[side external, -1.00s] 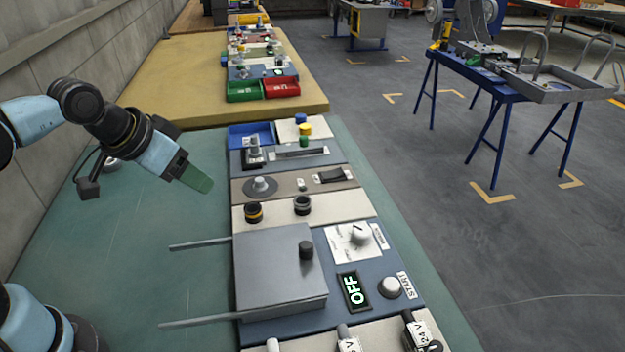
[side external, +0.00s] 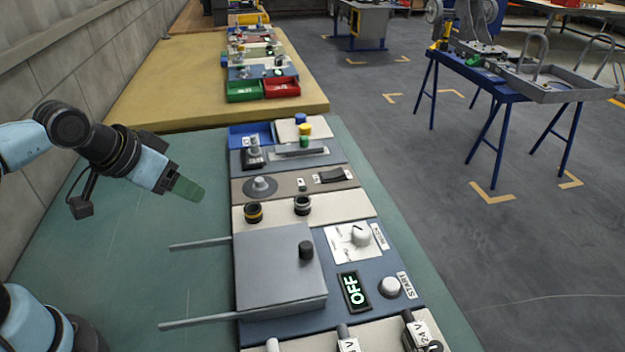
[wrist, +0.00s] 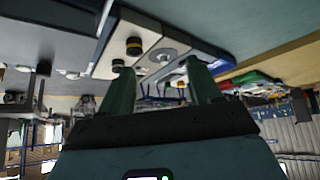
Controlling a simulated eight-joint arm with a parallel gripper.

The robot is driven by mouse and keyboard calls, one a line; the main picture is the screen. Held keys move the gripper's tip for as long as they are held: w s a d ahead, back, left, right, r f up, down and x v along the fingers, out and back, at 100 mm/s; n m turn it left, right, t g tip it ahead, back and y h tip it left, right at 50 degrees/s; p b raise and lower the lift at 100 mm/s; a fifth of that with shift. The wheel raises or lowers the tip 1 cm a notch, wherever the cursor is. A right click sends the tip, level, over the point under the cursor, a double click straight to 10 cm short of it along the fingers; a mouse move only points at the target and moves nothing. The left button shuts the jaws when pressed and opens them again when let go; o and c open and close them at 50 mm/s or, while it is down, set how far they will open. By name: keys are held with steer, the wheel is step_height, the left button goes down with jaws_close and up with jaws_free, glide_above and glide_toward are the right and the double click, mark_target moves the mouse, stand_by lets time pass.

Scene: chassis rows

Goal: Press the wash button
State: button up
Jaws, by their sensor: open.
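No button with a readable wash label shows. A blue-grey panel (side external: 328,318) carries a grey lidded box (side external: 270,265) with two rods, a white dial (side external: 361,236), a lit display (side external: 354,291) reading OFF, and a round pale button (side external: 390,287) beside a START label. My gripper (side external: 190,189) has green fingers and hangs above the green table, left of the row of panels, touching nothing. In the wrist view my gripper (wrist: 160,88) has its two fingers apart with nothing held between them.
Behind the panel are black-and-yellow knobs (side external: 254,212), a grey round knob (side external: 261,187), a rocker switch (side external: 334,175), colored buttons (side external: 304,130) and a blue bin (side external: 250,135). Labelled switches (side external: 416,333) are in front. The green table (side external: 120,270) is clear on the left.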

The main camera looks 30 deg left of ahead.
steer(key=shift+w+d+r, duration=0.15)
steer(key=shift+w, duration=0.05)
steer(key=c, duration=0.5)
steer(key=w+d+r, duration=0.1)
steer(key=d, duration=0.1)
steer(key=w+d+r+n+g, duration=0.1)
steer(key=w+d+r, duration=0.1)
steer(key=w+d+r+n+h, duration=0.1)
steer(key=w+d+r, duration=0.1)
steer(key=shift+d+g, duration=0.1)
steer(key=shift+g, duration=0.3)
jaws_close()
steer(key=w+d+r+n+g, duration=0.25)
steer(key=w+d, duration=0.25)
steer(key=d, duration=0.4)
steer(key=d+f+n+g, duration=0.1)
steer(key=d+n, duration=0.1)
steer(key=d, duration=0.7)
steer(key=d+f+n+g+y, duration=0.1)
steer(key=d+n+g, duration=0.1)
steer(key=d, duration=0.8)
steer(key=shift+s+f, duration=0.25)
steer(key=shift+s, duration=0.15)
steer(key=shift+n, duration=0.25)
